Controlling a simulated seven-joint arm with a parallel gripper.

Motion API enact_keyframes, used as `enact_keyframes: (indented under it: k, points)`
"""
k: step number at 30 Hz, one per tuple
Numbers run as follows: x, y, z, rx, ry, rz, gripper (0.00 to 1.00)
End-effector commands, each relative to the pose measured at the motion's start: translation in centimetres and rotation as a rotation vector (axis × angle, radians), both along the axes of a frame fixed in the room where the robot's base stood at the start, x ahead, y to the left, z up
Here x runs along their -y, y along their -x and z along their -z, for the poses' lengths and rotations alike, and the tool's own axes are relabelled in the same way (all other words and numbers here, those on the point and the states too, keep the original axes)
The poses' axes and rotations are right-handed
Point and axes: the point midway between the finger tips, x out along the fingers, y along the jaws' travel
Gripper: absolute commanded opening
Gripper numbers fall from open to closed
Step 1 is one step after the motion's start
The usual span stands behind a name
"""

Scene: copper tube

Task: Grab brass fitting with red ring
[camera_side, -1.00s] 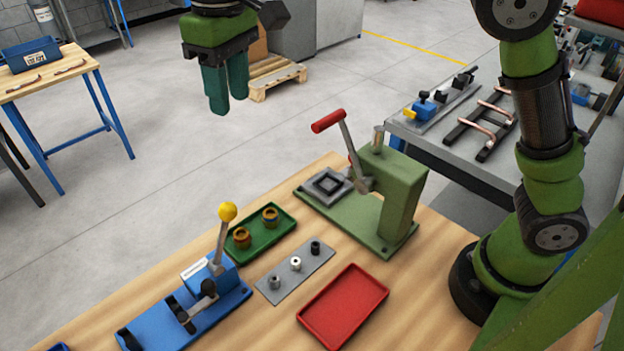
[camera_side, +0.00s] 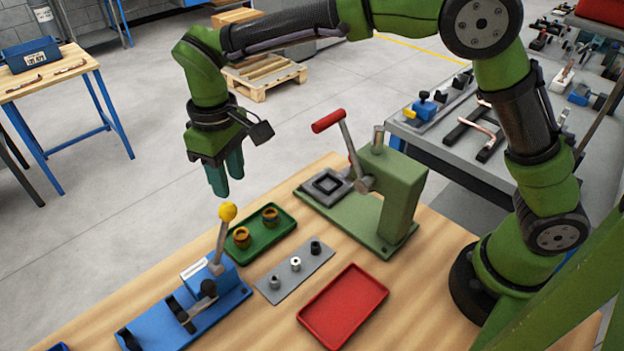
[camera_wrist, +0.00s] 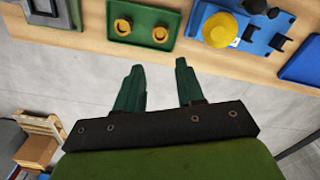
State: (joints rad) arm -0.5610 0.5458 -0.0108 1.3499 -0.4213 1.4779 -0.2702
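Two brass fittings stand upright on a green tray (camera_side: 256,233). One brass fitting (camera_side: 241,237) is at the tray's near-left end, and the other brass fitting (camera_side: 270,217) is at its far-right end. Both also show at the top of the wrist view, one fitting (camera_wrist: 160,34) beside the other (camera_wrist: 122,27). I cannot make out which one has a red ring. My gripper (camera_side: 226,185) is above and beyond the tray, past the table edge, pointing down. In the wrist view my gripper (camera_wrist: 159,75) has its fingers apart with nothing between them.
A blue fixture (camera_side: 185,318) with a yellow-knobbed lever (camera_side: 228,212) stands beside the tray, close below my gripper. A green press (camera_side: 395,190) with a red handle stands right. A grey plate (camera_side: 295,272) with small fittings and an empty red tray (camera_side: 343,305) lie nearer.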

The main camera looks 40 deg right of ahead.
Motion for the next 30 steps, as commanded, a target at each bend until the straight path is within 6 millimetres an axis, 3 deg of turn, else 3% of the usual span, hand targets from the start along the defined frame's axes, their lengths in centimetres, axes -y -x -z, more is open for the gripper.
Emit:
enact_keyframes:
  k: [6, 12, 20, 30]
  points:
    - [0.0, 0.1, 5.0, -0.005, 0.003, 0.000, 0.38]
    - [0.0, 0.0, 8.5, -0.003, 0.002, 0.000, 0.38]
    - [0.0, -0.1, 10.4, -0.002, 0.001, 0.000, 0.38]
    - [-0.2, -0.4, 14.8, -0.001, 0.002, -0.001, 0.38]
